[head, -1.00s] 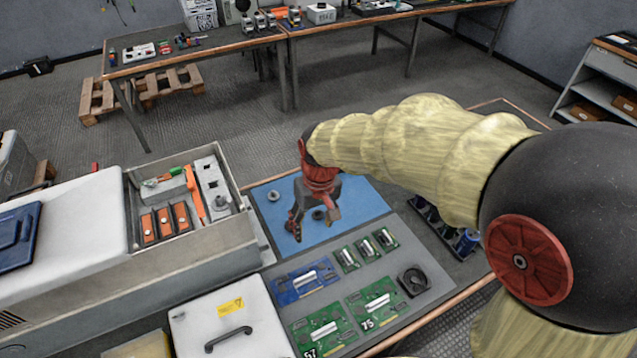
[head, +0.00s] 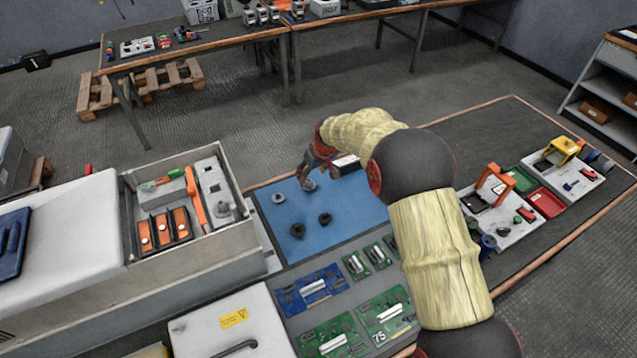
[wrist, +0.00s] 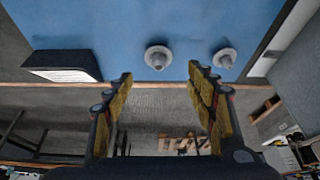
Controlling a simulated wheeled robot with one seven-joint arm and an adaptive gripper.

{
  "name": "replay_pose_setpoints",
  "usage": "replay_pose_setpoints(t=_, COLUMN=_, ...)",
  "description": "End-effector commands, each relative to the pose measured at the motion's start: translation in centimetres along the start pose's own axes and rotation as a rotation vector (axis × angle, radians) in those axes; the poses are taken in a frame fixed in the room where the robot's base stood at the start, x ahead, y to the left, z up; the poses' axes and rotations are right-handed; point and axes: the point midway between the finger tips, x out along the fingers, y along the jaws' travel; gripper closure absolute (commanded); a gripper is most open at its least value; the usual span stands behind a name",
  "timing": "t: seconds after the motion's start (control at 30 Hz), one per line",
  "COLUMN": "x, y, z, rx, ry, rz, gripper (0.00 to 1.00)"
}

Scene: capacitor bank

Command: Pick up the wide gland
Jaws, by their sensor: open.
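Several round glands stand on the blue mat (head: 350,205). A grey one (head: 309,184) is near the mat's far edge, and it shows in the wrist view (wrist: 158,57) just beyond the fingertips. Another grey gland (head: 278,197) is to its left in the head view; it also shows in the wrist view (wrist: 225,57). Two dark glands, one (head: 297,230) and another (head: 325,219), are nearer. I cannot tell for sure which is the wide one. My gripper (wrist: 160,78) is open and empty, its fingers apart, lined up with the first grey gland.
A dark box with a white label (head: 346,163) stands beside my gripper at the mat's far edge. An open cabinet (head: 150,205) is to the left. Circuit boards (head: 312,288) lie in front of the mat. Fixtures (head: 500,205) stand at the right.

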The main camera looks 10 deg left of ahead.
Motion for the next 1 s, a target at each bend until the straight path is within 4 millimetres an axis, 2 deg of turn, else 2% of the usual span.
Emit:
replay_pose_setpoints(t=0.2, x=2.2, y=0.1, z=0.1, rx=-0.009, ry=-0.001, rz=0.0, gripper=0.44)
replay_pose_setpoints(t=0.37, x=3.3, y=0.1, z=0.1, rx=-0.009, ry=-0.002, rz=0.0, gripper=0.44)
replay_pose_setpoints(t=0.67, x=7.4, y=0.3, z=-0.1, rx=-0.008, ry=-0.002, rz=0.0, gripper=0.44)
replay_pose_setpoints(t=0.93, x=7.6, y=0.3, z=-0.2, rx=-0.008, ry=-0.001, rz=0.001, gripper=0.44)
replay_pose_setpoints(t=1.0, x=7.6, y=0.3, z=-0.2, rx=-0.008, ry=-0.001, rz=0.001, gripper=0.47)
